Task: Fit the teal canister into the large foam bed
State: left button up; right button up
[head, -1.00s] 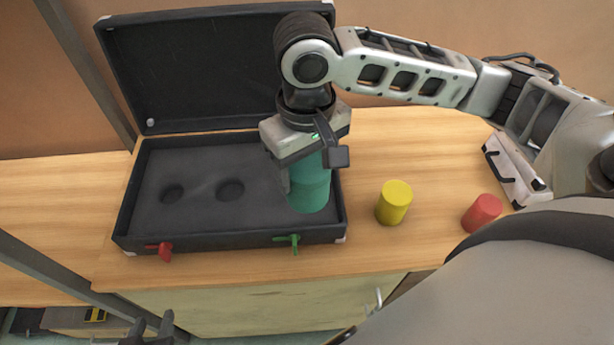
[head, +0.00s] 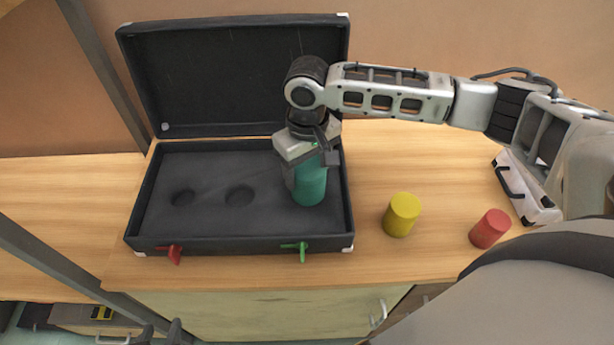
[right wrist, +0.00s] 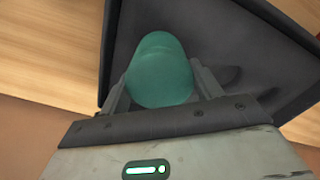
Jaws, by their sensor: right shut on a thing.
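The teal canister (head: 310,186) stands roughly upright at the right end of the black foam-lined case (head: 240,246). My right gripper (head: 308,166) is shut on it from above. In the right wrist view the canister (right wrist: 160,72) sits between the two fingers. The large foam bed is hidden by the canister and gripper. I cannot tell whether the canister's lower end is in the bed or just above it.
The case lid (head: 240,80) stands open behind.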

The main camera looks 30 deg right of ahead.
jog(key=f, duration=0.3)
jog(key=shift+w+d+f, duration=0.1)
jog(key=shift+w+f, duration=0.15)
jog(key=shift+f, duration=0.05)
jog(key=shift+f, duration=0.1)
jog(key=o, duration=1.1)
notch_tip(320, 180, up, 11)
jog(key=shift+r+p, duration=0.2)
jog(key=shift+p, duration=0.1)
jog(key=shift+r, duration=0.45)
jog(key=shift+s+f, duration=0.1)
